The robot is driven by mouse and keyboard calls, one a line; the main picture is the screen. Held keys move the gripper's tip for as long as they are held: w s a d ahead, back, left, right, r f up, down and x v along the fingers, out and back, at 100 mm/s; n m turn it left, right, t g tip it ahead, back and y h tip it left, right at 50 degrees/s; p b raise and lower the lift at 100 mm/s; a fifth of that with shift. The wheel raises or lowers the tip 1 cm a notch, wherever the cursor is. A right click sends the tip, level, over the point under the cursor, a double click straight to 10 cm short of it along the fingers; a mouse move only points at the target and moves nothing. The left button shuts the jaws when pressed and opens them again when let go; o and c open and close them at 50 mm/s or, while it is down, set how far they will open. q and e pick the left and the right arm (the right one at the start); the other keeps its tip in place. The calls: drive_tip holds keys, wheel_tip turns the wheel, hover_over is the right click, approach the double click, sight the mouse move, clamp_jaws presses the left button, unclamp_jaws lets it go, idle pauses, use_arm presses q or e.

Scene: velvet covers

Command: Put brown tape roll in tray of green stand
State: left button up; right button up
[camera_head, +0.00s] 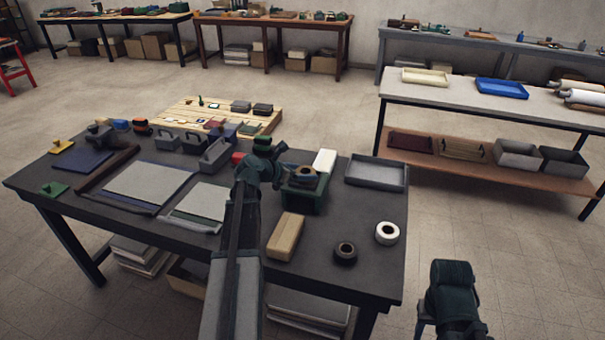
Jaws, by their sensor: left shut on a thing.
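The green stand (303,197) stands on the dark workbench, right of its middle. The brown tape roll (306,174) is at the stand's top, at tray height; I cannot tell whether it touches the tray. My left gripper (292,172) reaches the stand from its left side and is shut on the brown tape roll. The wrist hides part of the stand's left side and the fingertips are hard to make out. My right gripper does not show; only a dark part of my right arm is at the lower right.
A black tape roll (345,252) and a white tape roll (387,233) lie at the right front. A tan block (285,237) lies before the stand, a grey tray (376,172) behind right. A white box (324,161) is close behind it. Grey holders (215,156) stand left.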

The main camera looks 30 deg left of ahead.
use_arm(q)
drive_tip(key=o, duration=1.2)
drive_tip(key=shift+c, duration=0.2)
drive_tip(key=shift+r, duration=0.15)
drive_tip(key=p+v, duration=0.6)
drive_tip(key=v, duration=0.6)
drive_tip(key=shift+d, duration=0.1)
